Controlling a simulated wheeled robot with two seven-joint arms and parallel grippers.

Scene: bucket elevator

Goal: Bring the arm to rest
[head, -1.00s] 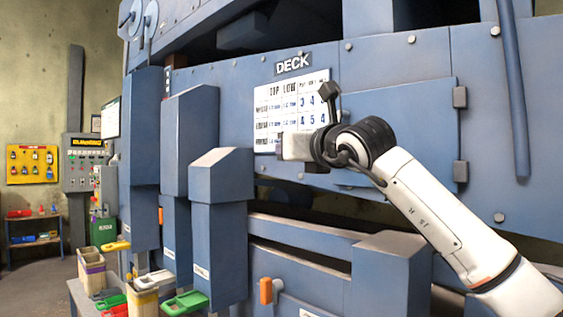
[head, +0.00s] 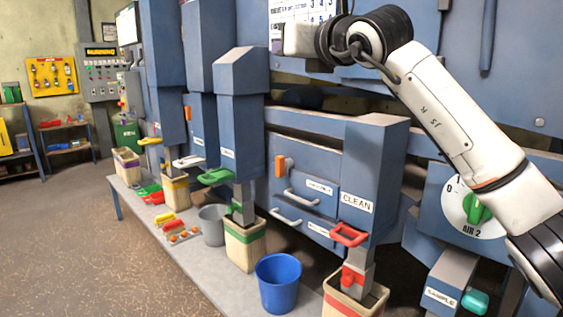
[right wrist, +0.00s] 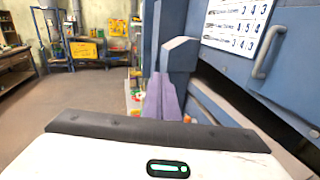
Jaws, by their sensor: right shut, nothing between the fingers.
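My right arm comes in from the right in the head view, bent at a dark joint high up in front of the blue machine (head: 440,110). Its pale end with the right gripper (head: 294,40) is just below the white number chart (head: 285,12). The fingers are hard to make out there. In the right wrist view the right gripper (right wrist: 161,97) has its purple-looking fingers shut together and empty, pointing along the machine's front. The chart also shows there (right wrist: 237,24). My left gripper is not in view.
A low bench (head: 190,268) along the machine carries a blue bucket (head: 278,284), a grey bucket (head: 213,226) and several boxes under the chutes. A red handle (head: 348,235) sticks out by the CLEAN label. Open floor (head: 70,240) lies at left.

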